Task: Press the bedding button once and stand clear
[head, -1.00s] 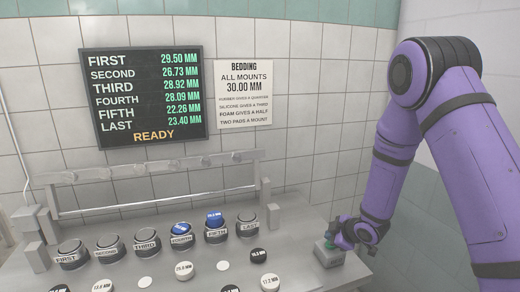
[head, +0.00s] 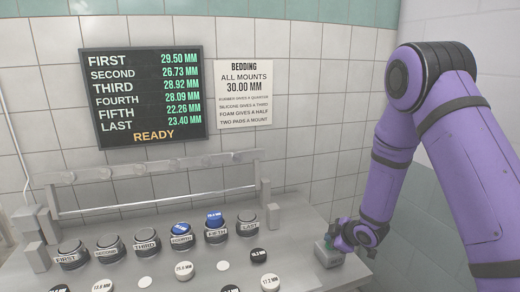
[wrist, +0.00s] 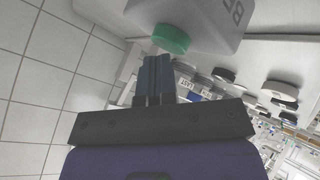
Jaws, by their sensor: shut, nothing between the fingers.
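The bedding button is a green cap (wrist: 171,38) on a pale grey box (wrist: 210,18), seen close up in the wrist view; part of its lettering shows. In the head view the box (head: 327,256) stands at the right end of the bench, with the cap mostly hidden by my gripper. My gripper (wrist: 157,58) is shut and empty, its fingertips at the green cap. I cannot tell whether they touch it or how far the cap is pressed. The display (head: 143,96) lists readings for the mounts and shows READY in orange.
Several labelled mounts (head: 145,241) stand in a row on the grey bench (head: 215,265), and the fourth and fifth carry blue pads. White and black pads (head: 184,271) lie in front. A raised bar (head: 160,200) runs behind the mounts. A bedding notice (head: 243,95) hangs on the wall.

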